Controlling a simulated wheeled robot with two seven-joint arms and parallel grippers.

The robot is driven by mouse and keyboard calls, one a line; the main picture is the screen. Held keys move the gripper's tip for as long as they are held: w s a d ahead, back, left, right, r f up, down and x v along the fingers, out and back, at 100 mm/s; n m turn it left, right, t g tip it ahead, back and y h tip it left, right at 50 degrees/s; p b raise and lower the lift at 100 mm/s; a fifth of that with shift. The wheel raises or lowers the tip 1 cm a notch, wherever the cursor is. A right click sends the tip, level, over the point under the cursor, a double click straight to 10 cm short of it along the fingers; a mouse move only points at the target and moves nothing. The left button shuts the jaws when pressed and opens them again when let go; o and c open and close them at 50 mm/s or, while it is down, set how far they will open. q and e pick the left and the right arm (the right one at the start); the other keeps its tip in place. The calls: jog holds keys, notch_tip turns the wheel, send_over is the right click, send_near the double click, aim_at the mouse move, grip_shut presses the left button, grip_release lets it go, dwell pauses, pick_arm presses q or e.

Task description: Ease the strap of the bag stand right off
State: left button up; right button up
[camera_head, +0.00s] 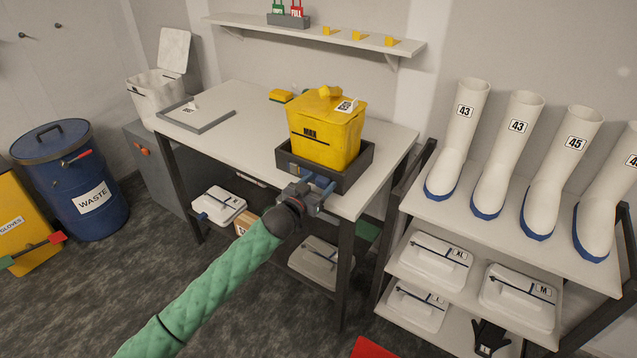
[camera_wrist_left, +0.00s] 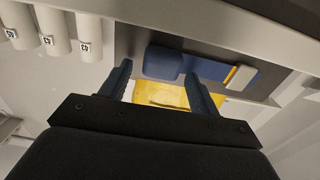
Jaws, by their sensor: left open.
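The bag stand (camera_head: 358,172) is a dark grey tray-like frame at the front right of the bench. A yellow bag (camera_head: 325,138) marked MAX stands in it, and its yellow side shows in the left wrist view (camera_wrist_left: 160,95). A blue strap (camera_head: 319,180) runs along the stand's front, partly hidden by my gripper. In the left wrist view it is a blue pad (camera_wrist_left: 165,62) and band with a yellow-and-white tab (camera_wrist_left: 240,76). My left gripper (camera_head: 305,190) is open, its fingertips either side of the pad's near part; contact cannot be told. My right gripper is out of view.
The bench (camera_head: 250,135) carries a grey frame (camera_head: 195,116) and a yellow sponge-like block (camera_head: 281,96). A rack (camera_head: 480,225) with white boots and lidded boxes stands close on the right. A blue waste drum (camera_head: 72,180) stands at left.

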pick_arm(q)
grip_shut()
jog(key=shift+w+a, duration=0.45)
jog(key=shift+a, duration=0.2)
jog(key=shift+w+a, duration=0.4)
jog(key=shift+a, duration=0.3)
jog(key=shift+c, duration=0.8)
grip_release()
jog(key=shift+o, duration=0.8)
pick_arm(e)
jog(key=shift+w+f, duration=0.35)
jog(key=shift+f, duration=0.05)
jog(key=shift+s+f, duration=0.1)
